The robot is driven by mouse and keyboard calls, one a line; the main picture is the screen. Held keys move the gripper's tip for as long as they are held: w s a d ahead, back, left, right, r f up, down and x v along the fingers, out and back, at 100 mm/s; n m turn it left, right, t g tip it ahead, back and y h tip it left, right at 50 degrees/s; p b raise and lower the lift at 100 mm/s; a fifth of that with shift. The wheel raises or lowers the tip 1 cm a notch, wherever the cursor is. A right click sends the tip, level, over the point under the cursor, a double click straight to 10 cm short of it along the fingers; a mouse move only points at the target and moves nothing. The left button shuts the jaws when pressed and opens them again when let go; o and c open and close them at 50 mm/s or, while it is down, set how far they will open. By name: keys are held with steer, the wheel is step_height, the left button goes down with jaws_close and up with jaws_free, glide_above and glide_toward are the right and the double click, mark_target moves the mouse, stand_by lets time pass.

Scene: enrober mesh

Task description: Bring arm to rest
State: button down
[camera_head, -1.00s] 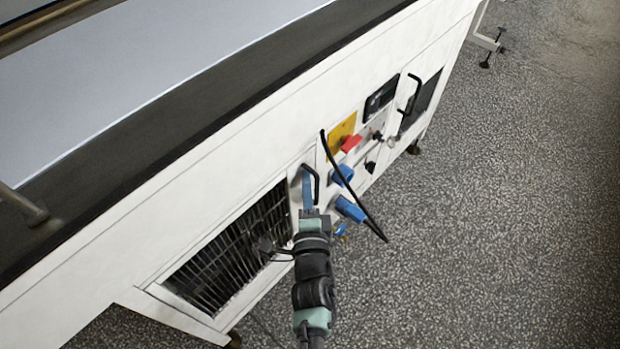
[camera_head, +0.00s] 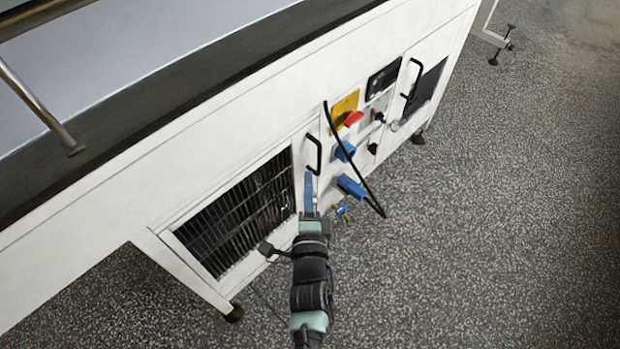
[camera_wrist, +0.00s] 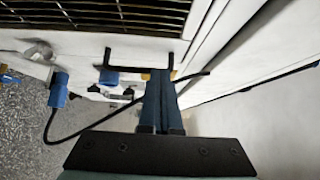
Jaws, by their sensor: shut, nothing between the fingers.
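My arm reaches up from the bottom of the head view toward the white machine's front panel. My gripper (camera_head: 309,178) has slim blue fingers, which are shut with nothing between them. In the head view the fingertips overlap the panel just below a black bar handle (camera_head: 314,153).
The white machine (camera_head: 150,215) has a vent grille (camera_head: 240,212), a red switch on a yellow plate (camera_head: 345,108), blue connectors (camera_head: 351,187) and a hanging black cable (camera_head: 345,155). A second handle (camera_head: 413,80) is farther right. Speckled floor (camera_head: 480,220) is open at right.

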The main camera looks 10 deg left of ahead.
steer(key=shift+s+d, duration=0.2)
steer(key=shift+s, duration=0.45)
steer(key=shift+w, duration=0.1)
steer(key=w+d+r+n+t+h, duration=0.1)
steer(key=w+d+r+n+t, duration=0.1)
steer(key=r, duration=1)
steer(key=w+d+r+n+t+h, duration=0.1)
steer(key=r+n, duration=0.2)
steer(key=r, duration=0.9)
steer(key=w+d+r+n+t+h, duration=0.1)
steer(key=w+d+r+n+t, duration=0.1)
steer(key=r, duration=1)
steer(key=s+d+r+n+t, duration=0.15)
steer(key=s+r+n, duration=0.35)
steer(key=s+r, duration=0.65)
steer(key=s+r+n+t, duration=0.35)
steer(key=s+r, duration=0.45)
steer(key=r, duration=0.7)
step_height(320, 180, up, 22)
steer(key=w+p, duration=0.1)
steer(key=p, duration=2.2)
steer(key=shift+w+d, duration=0.15)
steer(key=shift+w, duration=0.15)
